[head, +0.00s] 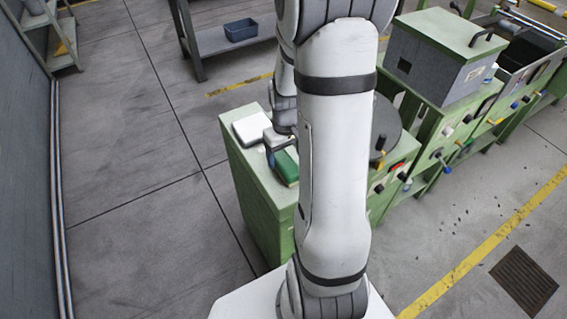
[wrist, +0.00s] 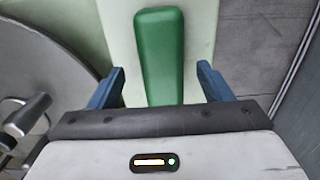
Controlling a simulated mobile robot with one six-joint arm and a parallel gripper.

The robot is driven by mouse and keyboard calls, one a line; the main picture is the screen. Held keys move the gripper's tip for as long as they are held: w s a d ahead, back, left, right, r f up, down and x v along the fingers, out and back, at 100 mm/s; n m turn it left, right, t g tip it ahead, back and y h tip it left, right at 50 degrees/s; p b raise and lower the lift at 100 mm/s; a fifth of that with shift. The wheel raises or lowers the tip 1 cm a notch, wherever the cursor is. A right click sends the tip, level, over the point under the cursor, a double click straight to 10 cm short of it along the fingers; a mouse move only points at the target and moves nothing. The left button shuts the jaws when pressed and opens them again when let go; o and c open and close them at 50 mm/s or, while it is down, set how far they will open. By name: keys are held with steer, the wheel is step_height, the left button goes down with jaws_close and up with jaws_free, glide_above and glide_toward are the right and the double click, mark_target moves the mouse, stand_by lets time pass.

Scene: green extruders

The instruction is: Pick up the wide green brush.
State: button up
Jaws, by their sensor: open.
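The wide green brush (wrist: 161,55) lies on the pale green top of a machine in the wrist view. It is long and runs away from my gripper. My gripper (wrist: 163,82) is open, with one blue finger on each side of the brush and a gap on both sides. Whether the fingertips are level with the brush or above it I cannot tell. In the head view the brush (head: 287,166) shows just left of my white arm, with my gripper (head: 278,142) over its far end. My arm hides part of the machine top.
A white box-like object (head: 251,128) sits on the machine's far left corner. A round grey disc (wrist: 40,75) with a metal handle is left of the brush in the wrist view. Green machines with knobs (head: 440,135) stand to the right. Open floor (head: 150,220) lies to the left.

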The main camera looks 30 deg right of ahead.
mark_target(284, 160)
steer(key=shift+w+a+f, duration=0.1)
steer(key=shift+f, duration=0.7)
steer(key=shift+w+a+f, duration=0.1)
steer(key=shift+f, duration=0.7)
steer(key=shift+c, duration=0.5)
steer(key=c, duration=1)
step_height(284, 160, up, 10)
steer(key=shift+d+r, duration=0.1)
steer(key=o, duration=0.4)
steer(key=shift+c, duration=1.3)
